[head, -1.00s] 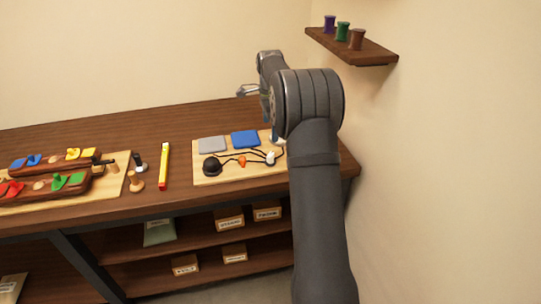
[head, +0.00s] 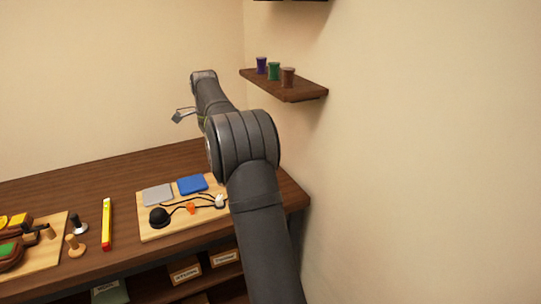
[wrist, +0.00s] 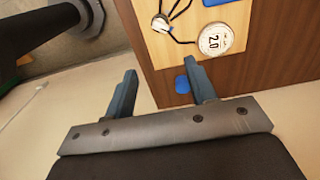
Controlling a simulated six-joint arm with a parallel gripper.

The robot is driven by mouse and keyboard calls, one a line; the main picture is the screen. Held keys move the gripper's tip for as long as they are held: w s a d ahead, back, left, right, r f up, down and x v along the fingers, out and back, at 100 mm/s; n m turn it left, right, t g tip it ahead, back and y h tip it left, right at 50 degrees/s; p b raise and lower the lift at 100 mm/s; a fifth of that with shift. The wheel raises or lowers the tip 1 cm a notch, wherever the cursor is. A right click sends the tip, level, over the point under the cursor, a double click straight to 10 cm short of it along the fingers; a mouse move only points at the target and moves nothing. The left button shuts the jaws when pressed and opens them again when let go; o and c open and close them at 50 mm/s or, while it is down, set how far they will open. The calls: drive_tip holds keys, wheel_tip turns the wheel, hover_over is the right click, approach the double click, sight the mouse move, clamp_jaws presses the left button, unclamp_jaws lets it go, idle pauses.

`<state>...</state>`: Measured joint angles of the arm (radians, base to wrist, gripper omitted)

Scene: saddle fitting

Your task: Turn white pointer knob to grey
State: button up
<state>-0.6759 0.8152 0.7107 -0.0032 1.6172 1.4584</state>
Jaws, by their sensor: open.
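A small white knob (head: 219,201) sits at the right end of a light wooden board (head: 180,226). Dark cords run from it across the board. A grey pad (head: 157,195) and a blue pad (head: 192,184) lie along the board's back edge. The white knob also shows in the wrist view (wrist: 160,23), but its pointer direction is too small to tell. My gripper (head: 183,115) is above and behind the board, apart from everything. In the wrist view its jaws (wrist: 160,72) are open and empty.
A black dome (head: 160,217) and an orange piece (head: 191,208) are on the same board. A yellow-red bar (head: 106,223) lies left. A wall shelf (head: 290,90) with spools stands right of my arm.

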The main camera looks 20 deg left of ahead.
drive_tip(key=shift+c, duration=1)
wheel_tip(320, 180, down, 19)
drive_tip(key=n, duration=1)
clamp_jaws()
